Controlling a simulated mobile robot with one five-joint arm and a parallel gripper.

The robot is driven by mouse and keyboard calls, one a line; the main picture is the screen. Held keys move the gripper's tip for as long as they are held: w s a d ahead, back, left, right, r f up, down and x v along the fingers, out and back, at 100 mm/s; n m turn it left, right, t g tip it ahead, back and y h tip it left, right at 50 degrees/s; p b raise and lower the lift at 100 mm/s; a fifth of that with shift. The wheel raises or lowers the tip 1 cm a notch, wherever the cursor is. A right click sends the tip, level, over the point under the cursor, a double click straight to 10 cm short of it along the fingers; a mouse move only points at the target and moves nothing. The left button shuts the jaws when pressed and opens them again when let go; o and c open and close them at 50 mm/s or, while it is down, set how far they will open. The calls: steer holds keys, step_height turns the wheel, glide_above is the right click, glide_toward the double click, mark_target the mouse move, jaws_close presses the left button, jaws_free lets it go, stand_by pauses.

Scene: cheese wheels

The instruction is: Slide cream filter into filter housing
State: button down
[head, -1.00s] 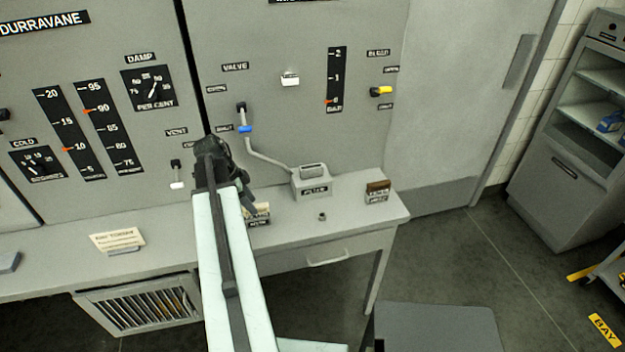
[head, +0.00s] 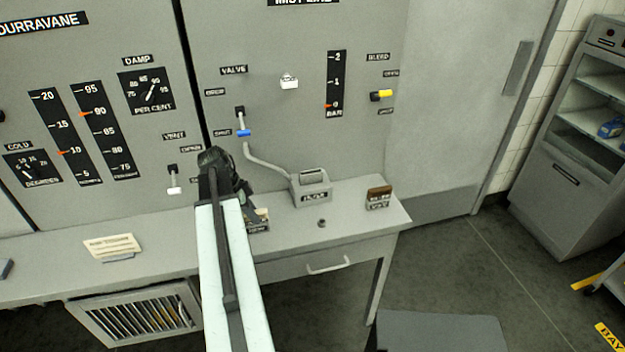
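The filter housing (head: 311,192) is a small grey box with a slot on top, standing on the bench and joined to a bent pipe. A cream block (head: 262,214), which looks like the cream filter, shows at the labelled holder left of the housing, partly hidden behind my gripper. My gripper (head: 249,200) is dark and hangs beside and just above this cream block, left of the housing. Its fingers overlap in the view, so I cannot tell whether they are open or touch the block.
A brown filter (head: 379,191) stands in a labelled holder (head: 377,203) at the bench's right end. A small dark knob (head: 321,223) sits in front of the housing. The bench between housing and brown filter is clear.

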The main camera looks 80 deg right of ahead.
steer(key=shift+w+r+p, duration=0.2)
steer(key=shift+r+p, duration=3.3)
steer(key=shift+r, duration=0.05)
steer(key=shift+s, duration=0.1)
step_height(320, 180, up, 3)
steer(key=p, duration=0.3)
